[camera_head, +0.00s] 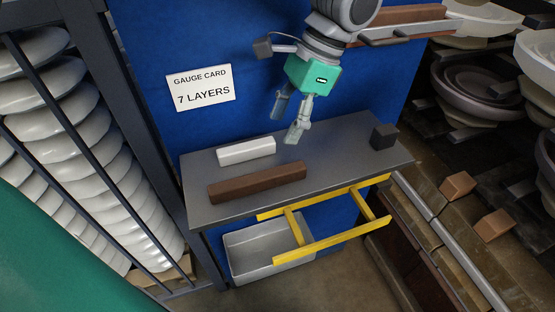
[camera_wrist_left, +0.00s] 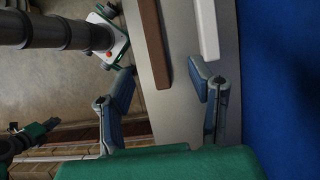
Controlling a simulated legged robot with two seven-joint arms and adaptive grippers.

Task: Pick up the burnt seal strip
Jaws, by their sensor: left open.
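The brown strip (camera_head: 257,183), which looks like the burnt seal strip, lies on the grey table (camera_head: 340,150) near its front left. A shorter white strip (camera_head: 246,151) lies behind it, apart from it. My left gripper (camera_head: 286,120) is open and empty above the back of the table, behind and right of both strips. In the left wrist view the brown strip (camera_wrist_left: 153,42) runs ahead of the space between my open fingers (camera_wrist_left: 162,76). The white strip (camera_wrist_left: 207,28) there lies ahead of the right finger. My right gripper does not show clearly in either view.
A dark block (camera_head: 383,136) stands at the table's right end. A yellow frame (camera_head: 330,232) juts from the front edge, above a grey bin (camera_head: 262,250). A gauge card (camera_head: 201,87) reading "7 LAYERS" hangs on the blue panel. Insulator stacks (camera_head: 90,160) stand left.

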